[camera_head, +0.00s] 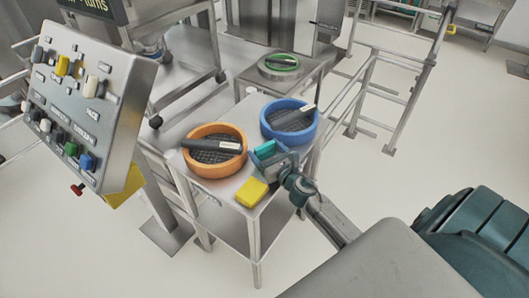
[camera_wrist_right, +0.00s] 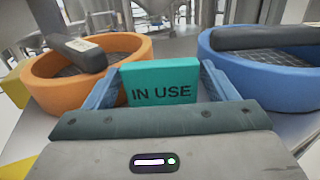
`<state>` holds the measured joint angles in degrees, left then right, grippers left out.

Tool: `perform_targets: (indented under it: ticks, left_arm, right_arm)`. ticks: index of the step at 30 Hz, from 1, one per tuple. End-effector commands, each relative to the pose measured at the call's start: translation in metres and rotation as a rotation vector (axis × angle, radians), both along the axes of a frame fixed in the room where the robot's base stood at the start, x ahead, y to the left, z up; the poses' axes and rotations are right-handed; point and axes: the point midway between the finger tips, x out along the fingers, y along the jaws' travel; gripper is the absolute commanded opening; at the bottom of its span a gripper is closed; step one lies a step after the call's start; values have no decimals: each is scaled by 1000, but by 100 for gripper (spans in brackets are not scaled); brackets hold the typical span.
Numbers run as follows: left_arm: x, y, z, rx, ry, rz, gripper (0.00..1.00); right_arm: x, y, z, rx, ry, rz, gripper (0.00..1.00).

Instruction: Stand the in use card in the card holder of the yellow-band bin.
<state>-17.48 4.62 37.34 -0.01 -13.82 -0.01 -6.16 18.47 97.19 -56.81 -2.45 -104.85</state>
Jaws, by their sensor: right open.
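The teal in use card (camera_wrist_right: 162,84) stands upright between the two blue fingers of my right gripper (camera_wrist_right: 159,76), its lettering facing the wrist camera. In the head view the card (camera_head: 265,148) shows at the tip of my right gripper (camera_head: 268,155), over the front right of the steel table. The fingers are open, one at each side of the card. I cannot tell what the card's lower edge rests on. No bin with a plainly yellow band shows; the round bins are orange (camera_head: 199,166) and blue (camera_head: 266,131). My left gripper is not in view.
Dark handled tools lie across both bins. A yellow block (camera_head: 251,192) sits at the table's (camera_head: 222,189) front edge. A green-ringed round item (camera_head: 280,63) stands on a stand behind. A control panel (camera_head: 120,75) rises at left; open floor lies at right.

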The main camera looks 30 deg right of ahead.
Motion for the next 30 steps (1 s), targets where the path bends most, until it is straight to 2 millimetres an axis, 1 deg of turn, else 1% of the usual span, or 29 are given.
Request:
perform_targets:
  ticks: [1, 3, 10, 11, 12, 14, 15, 16, 25, 30]
  left_arm:
    - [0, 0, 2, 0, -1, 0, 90]
    - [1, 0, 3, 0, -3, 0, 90]
    - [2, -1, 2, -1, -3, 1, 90]
    - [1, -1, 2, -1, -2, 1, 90]
    - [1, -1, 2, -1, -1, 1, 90]
    - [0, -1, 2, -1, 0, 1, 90]
    - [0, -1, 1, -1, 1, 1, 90]
    - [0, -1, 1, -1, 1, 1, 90]
    - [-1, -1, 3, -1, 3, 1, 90]
    - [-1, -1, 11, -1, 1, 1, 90]
  right_arm:
    - [5, 0, 1, 1, 0, -1, 79]
    - [9, 0, 0, 1, 1, -1, 79]
    - [10, 0, -1, 0, 1, 0, 79]
    - [10, 0, -1, 0, 1, 0, 75]
    - [10, 0, -1, 0, 1, 0, 67]
    - [10, 0, -1, 0, 1, 0, 56]
    - [10, 0, -1, 0, 1, 0, 48]
    - [10, 0, -1, 0, 1, 0, 44]
    - [10, 0, 1, 0, 1, 0, 44]
    - [10, 0, 10, 0, 0, 0, 44]
